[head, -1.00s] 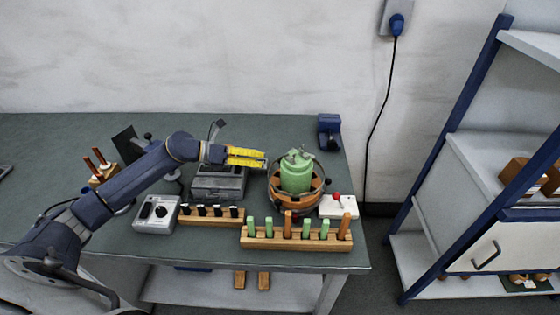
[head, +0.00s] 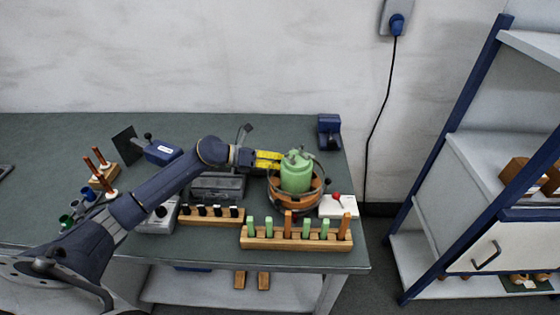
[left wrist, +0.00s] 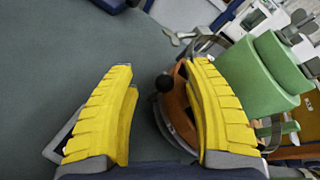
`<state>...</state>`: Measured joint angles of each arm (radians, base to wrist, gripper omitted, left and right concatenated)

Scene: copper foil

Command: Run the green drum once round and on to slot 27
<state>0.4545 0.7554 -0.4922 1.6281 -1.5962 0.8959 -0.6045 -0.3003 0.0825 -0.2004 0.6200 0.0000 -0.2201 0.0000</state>
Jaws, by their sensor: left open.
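The green drum (head: 296,173) stands upright on a round wooden base (head: 291,198) near the right end of the bench. My left gripper (head: 270,158) has yellow fingers and is beside the drum's left side. In the left wrist view the gripper (left wrist: 158,110) is open, with a dark round knob (left wrist: 164,83) on the base's rim showing between the fingers. The right finger overlaps the orange base near the drum. Slot numbers cannot be read. My right gripper is not in view.
A wooden rack (head: 262,243) with green and orange pegs stands in front of the drum. A white box with a red button (head: 337,206) is to its right. A dark grey device (head: 217,187) lies under my left arm. The back of the bench is mostly clear.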

